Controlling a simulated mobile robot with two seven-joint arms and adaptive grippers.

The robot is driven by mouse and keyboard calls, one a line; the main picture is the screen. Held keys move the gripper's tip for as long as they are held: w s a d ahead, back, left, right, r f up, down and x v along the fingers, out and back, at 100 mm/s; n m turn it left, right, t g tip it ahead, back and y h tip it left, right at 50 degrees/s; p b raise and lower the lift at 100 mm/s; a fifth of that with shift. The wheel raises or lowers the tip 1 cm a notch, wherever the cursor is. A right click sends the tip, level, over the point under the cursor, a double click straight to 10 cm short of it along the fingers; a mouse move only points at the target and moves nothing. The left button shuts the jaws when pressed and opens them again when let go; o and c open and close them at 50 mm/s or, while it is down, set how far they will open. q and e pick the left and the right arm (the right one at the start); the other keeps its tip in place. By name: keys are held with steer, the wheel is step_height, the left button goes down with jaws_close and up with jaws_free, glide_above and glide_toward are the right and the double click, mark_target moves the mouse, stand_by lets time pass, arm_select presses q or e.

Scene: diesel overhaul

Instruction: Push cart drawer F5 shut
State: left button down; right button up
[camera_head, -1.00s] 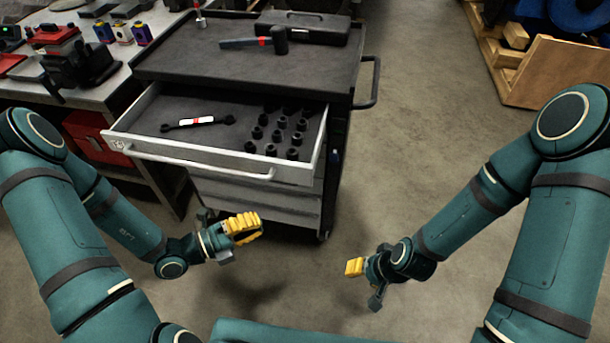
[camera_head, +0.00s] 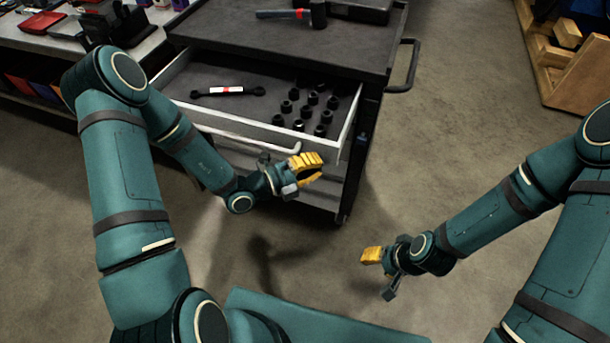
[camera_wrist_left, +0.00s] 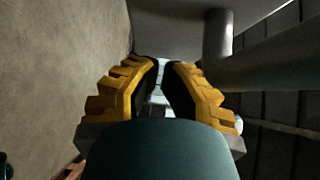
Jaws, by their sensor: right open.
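The open cart drawer (camera_head: 250,127) is pulled out towards me at the top of the cart, with a grey bar handle (camera_head: 238,141) on its front. My left arm hides the left part of the front, and I cannot read a drawer label. My left gripper (camera_head: 316,167) is open and empty, just in front of the right part of the drawer front near the handle's right end. In the left wrist view its yellow fingers (camera_wrist_left: 163,68) are apart, with a grey bar, likely the handle (camera_wrist_left: 217,40), to their right. Contact cannot be told. My right gripper (camera_head: 366,256) is open and empty above the floor.
The drawer holds a wrench (camera_head: 228,91) and several black sockets (camera_head: 304,108). A hammer (camera_head: 300,14) lies on the cart top (camera_head: 250,40). A side handle (camera_head: 412,65) sticks out right. A workbench (camera_head: 40,42) stands left; floor (camera_head: 450,130) at right is clear.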

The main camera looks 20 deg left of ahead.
arm_select(q)
steer(key=shift+w, duration=0.45)
arm_select(e)
steer(key=shift+f, duration=0.1)
